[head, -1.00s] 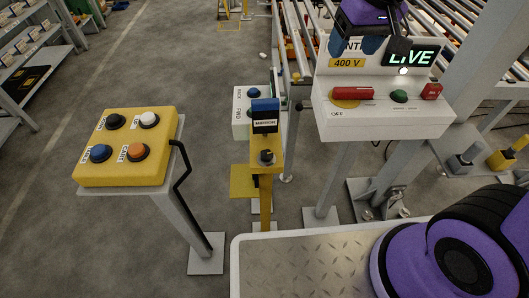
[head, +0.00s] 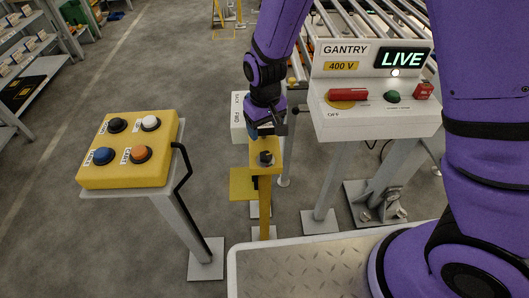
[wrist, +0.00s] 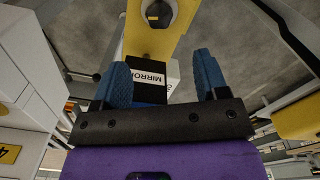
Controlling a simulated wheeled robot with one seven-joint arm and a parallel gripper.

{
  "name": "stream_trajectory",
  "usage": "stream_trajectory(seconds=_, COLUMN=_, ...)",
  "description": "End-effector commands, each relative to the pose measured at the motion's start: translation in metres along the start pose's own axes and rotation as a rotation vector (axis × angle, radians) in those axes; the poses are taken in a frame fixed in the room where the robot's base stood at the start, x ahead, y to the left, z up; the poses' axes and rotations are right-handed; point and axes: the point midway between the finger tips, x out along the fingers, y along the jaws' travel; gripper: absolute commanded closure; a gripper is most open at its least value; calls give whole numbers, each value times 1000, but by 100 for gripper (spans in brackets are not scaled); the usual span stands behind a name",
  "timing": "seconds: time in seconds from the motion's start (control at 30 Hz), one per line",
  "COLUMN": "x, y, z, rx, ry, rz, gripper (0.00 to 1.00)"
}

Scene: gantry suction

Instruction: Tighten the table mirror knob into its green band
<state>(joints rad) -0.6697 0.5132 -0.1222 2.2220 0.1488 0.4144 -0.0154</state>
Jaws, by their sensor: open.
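The table mirror knob (head: 265,157) is a dark round knob on a yellow post, and it also shows in the wrist view (wrist: 157,13), cut by the top edge. I cannot make out a green band. A black block (wrist: 148,76) with a white MIRROR label stands beside the knob, with a blue part on it. My gripper (wrist: 162,64) is open, its two blue fingers apart, with the labelled block showing between them. In the head view my gripper (head: 267,128) is just behind the knob, apart from it, and covers the label.
A white console (head: 375,118) marked GANTRY 400 V, its display reading LIVE, stands at the right. A yellow button box (head: 128,168) stands on a post at the left. Open floor lies between the posts.

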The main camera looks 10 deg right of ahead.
Motion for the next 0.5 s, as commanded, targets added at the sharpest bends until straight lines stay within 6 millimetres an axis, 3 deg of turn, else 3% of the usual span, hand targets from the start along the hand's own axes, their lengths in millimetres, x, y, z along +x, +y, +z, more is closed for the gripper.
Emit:
stream_trajectory(seconds=0.17, x=18, y=0, z=0, rx=1, ry=-3, rz=1, gripper=33)
stream_trajectory(seconds=0.5, x=73, y=0, z=0, rx=2, ry=-3, rz=0, gripper=33)
